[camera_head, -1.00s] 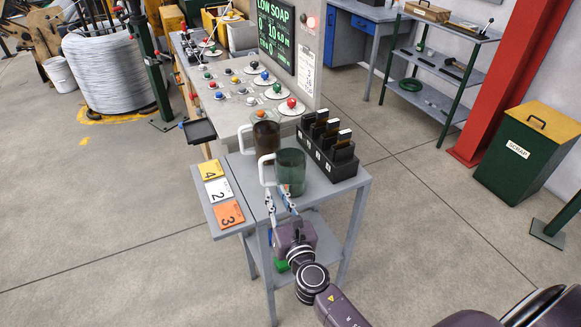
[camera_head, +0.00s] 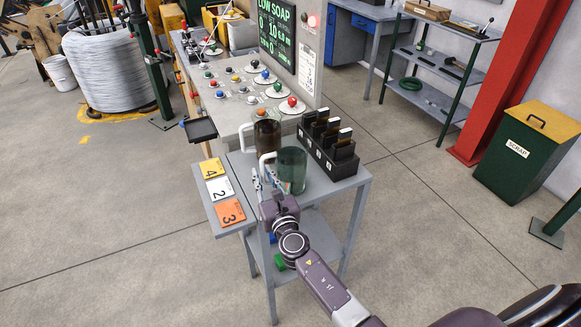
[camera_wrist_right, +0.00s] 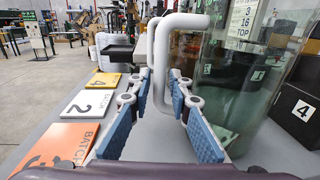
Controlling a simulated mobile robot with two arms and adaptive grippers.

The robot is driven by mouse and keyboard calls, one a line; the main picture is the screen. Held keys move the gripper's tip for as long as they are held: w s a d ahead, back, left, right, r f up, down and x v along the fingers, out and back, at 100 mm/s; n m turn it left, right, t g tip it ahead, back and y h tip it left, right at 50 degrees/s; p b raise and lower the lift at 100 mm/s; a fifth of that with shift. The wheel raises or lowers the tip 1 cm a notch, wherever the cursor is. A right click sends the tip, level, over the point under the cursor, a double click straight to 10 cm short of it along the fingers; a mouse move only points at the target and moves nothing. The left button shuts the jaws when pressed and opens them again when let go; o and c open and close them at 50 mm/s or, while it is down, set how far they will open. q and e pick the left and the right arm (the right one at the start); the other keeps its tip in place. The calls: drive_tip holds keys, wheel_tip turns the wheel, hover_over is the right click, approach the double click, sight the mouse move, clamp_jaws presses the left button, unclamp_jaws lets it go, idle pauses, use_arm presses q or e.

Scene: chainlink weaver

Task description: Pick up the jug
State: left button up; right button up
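A clear greenish jug (camera_head: 292,172) with a white handle stands upright at the front of the grey cart. A second, brownish jug (camera_head: 267,140) with a white handle stands behind it. My right gripper (camera_head: 262,182) is at the handle side of the greenish jug. In the right wrist view my right gripper (camera_wrist_right: 160,85) is open, with its blue-padded fingers apart. The greenish jug's handle (camera_wrist_right: 160,60) stands upright between and just beyond the fingertips. I cannot tell whether a finger touches it. My left gripper is not in view.
A black rack (camera_head: 330,160) with dark slabs stands right of the jugs. Numbered yellow, white and orange cards lie on a side shelf (camera_head: 225,229) to the left. Behind is a bench (camera_head: 238,115) with coloured knobs. The floor around the cart is mostly clear.

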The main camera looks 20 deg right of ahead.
drive_tip(key=shift+s, duration=0.1)
clamp_jaws()
drive_tip(key=shift+r, duration=0.15)
drive_tip(key=shift+r, duration=0.2)
